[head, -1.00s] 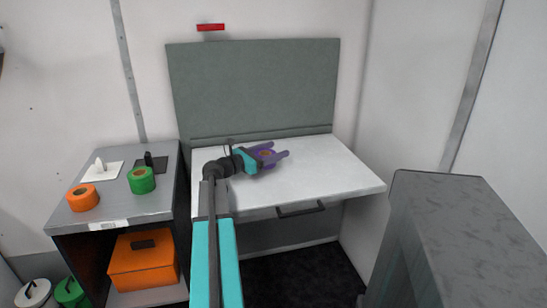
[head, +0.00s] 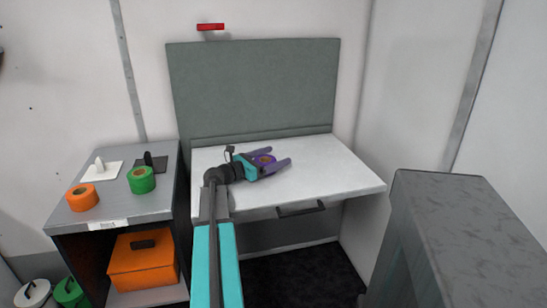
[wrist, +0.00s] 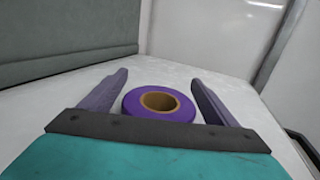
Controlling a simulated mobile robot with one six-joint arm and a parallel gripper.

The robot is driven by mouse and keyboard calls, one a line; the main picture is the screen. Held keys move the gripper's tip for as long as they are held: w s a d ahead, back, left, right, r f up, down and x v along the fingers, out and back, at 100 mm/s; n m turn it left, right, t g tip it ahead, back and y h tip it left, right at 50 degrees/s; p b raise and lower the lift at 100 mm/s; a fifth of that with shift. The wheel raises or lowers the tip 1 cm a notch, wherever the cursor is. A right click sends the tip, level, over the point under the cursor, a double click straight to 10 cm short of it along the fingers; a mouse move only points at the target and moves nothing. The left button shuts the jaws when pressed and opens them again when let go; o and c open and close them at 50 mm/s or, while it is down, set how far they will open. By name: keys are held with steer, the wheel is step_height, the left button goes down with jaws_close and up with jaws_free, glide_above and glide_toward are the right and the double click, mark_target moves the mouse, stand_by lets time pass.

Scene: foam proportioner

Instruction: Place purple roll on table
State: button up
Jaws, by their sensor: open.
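The purple roll (wrist: 158,104) lies flat on the white table (head: 325,178), its brown core facing up. In the wrist view it sits between the two purple fingers of my gripper (wrist: 160,95), with a gap visible on each side. My gripper (head: 272,161) is open, low over the table and around the roll. In the head view the roll (head: 265,160) is partly hidden by the gripper.
A grey cabinet (head: 115,205) stands left of the table, with an orange roll (head: 82,198) and a green roll (head: 142,180) on top. An orange box (head: 143,265) is inside it. A grey panel (head: 255,90) rises behind the table. The table's right side is clear.

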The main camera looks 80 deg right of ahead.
steer(key=shift+r, duration=0.15)
steer(key=shift+v, duration=3.75)
